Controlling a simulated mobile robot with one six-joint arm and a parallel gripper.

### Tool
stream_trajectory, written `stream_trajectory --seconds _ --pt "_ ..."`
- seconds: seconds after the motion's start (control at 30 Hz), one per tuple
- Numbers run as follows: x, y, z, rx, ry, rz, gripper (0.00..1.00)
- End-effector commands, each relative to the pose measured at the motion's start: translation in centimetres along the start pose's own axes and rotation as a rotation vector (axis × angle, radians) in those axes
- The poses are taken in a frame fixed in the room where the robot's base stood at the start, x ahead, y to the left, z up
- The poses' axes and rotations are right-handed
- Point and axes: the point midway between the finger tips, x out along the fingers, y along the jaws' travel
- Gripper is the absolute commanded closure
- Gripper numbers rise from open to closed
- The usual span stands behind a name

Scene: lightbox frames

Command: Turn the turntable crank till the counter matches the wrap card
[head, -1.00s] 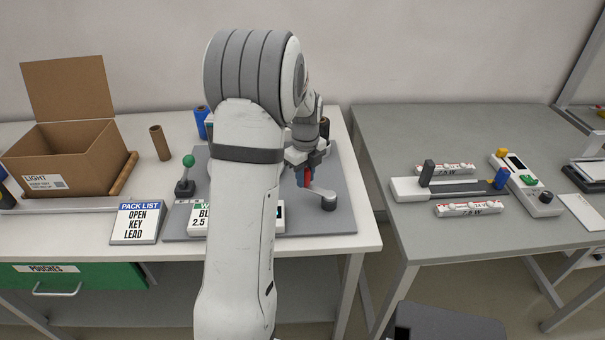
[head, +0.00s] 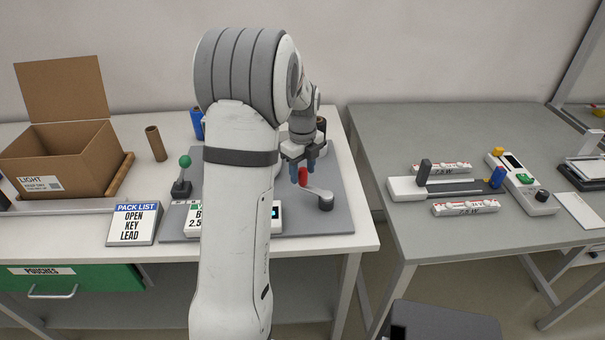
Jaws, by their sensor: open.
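The crank (head: 319,194) is a grey arm with a red knob (head: 303,175), pivoting on a grey hub at the right of the grey base plate. My gripper (head: 301,168) is open, its blue fingertips just behind and above the red knob. I cannot tell whether they touch it. The turntable is mostly hidden behind my arm.
A lever with a green ball (head: 185,162) stands left of my arm, beside the pack list sign (head: 136,223). An open cardboard box (head: 62,160) is at the far left. A second grey table (head: 400,140) with devices stands right, across a gap.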

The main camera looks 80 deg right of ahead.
Motion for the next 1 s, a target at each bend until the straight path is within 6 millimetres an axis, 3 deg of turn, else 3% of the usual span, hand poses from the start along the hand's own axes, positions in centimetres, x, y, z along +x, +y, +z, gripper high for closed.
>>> stream_trajectory --seconds 0.1,0.33,0.8,1.0 --pt "-2.3 0.0 0.1 0.000 -0.003 -0.004 0.54" --pt "-5.3 0.1 0.2 0.000 -0.002 -0.002 0.54" --pt "-5.9 0.1 0.1 -0.022 0.000 0.001 0.54" --pt "-6.0 0.1 0.1 -0.308 0.000 0.001 0.54"
